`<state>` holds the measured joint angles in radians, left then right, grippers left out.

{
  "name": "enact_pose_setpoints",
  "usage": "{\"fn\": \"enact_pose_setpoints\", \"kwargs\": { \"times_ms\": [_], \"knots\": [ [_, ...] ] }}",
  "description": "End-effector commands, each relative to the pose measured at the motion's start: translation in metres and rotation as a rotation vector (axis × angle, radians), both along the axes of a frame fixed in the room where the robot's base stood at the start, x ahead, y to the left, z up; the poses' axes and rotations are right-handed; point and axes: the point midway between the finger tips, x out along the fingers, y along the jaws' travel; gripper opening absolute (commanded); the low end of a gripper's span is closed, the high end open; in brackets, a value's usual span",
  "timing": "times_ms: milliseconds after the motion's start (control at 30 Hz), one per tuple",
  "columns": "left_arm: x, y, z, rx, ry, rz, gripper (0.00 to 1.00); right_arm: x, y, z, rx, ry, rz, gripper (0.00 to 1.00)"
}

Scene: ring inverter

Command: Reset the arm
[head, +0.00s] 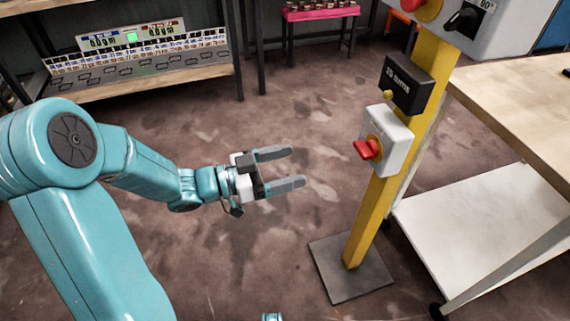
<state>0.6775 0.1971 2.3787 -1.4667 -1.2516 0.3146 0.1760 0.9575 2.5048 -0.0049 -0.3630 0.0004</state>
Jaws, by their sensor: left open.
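My left arm (140,165) is teal and reaches in from the left. Its gripper (298,168) is open and empty, its two grey fingers pointing right with a gap between them. It hangs over bare floor, apart from everything. To its right stands a yellow post (386,200) with a white switch box (397,140) carrying a red handle (366,149) on a yellow disc. The fingertips are left of and apart from this handle.
Above the switch box is a black labelled box (408,84). A grey control panel (490,25) tops the post, whose dark base plate (350,268) lies on the floor. A wooden table (515,105) stands right. A shelf (140,88) and a pink-topped stand (320,13) are behind. Mid-floor is clear.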

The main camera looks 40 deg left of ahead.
Motion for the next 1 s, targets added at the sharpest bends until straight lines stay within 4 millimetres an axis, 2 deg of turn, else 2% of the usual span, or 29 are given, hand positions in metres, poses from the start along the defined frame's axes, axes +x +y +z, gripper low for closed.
{"fn": "enact_pose_setpoints", "kwargs": {
  "times_ms": [300, 367, 467, 500, 567, 633, 667, 700, 800, 900, 1000],
  "knots": [
    [0.001, -0.004, 0.001, 0.0, -0.004, -0.011, 0.83, 0.0, 0.0, 0.0, 0.0, 0.0, 0.0, 0.0],
    [0.003, -0.018, -0.003, -0.015, 0.004, -0.047, 0.83, 0.0, 0.0, 0.0, 0.0, 0.0, 0.0, 0.0],
    [0.007, -0.059, -0.025, -0.081, 0.061, -0.149, 0.83, 0.0, 0.0, 0.0, 0.0, 0.0, 0.0, 0.0],
    [0.01, -0.079, -0.038, -0.127, 0.104, -0.177, 0.83, 0.0, 0.0, 0.0, 0.0, 0.0, 0.0, 0.0],
    [0.018, -0.107, -0.07, -0.186, 0.218, -0.167, 0.83, 0.0, 0.0, 0.0, 0.0, 0.0, 0.0, 0.0],
    [0.023, -0.132, -0.117, -0.211, 0.388, -0.108, 0.83, 0.0, 0.0, 0.0, 0.0, 0.0, 0.0, 0.0],
    [0.022, -0.141, -0.138, -0.208, 0.464, -0.078, 0.83, 0.0, 0.0, 0.0, 0.0, 0.0, 0.0, 0.0],
    [0.018, -0.151, -0.167, -0.194, 0.569, -0.036, 0.83, 0.0, 0.0, 0.0, 0.0, 0.0, 0.0, 0.0],
    [-0.007, -0.166, -0.235, -0.13, 0.829, 0.068, 0.83, 0.0, 0.0, 0.0, 0.0, 0.0, 0.0, 0.0],
    [-0.044, -0.169, -0.285, -0.053, 1.058, 0.162, 0.83, 0.0, 0.0, 0.0, 0.0, 0.0, 0.0, 0.0],
    [-0.082, -0.162, -0.32, 0.016, 1.261, 0.253, 0.83, 0.0, 0.0, 0.0, 0.0, 0.0, 0.0, 0.0]
  ]
}}
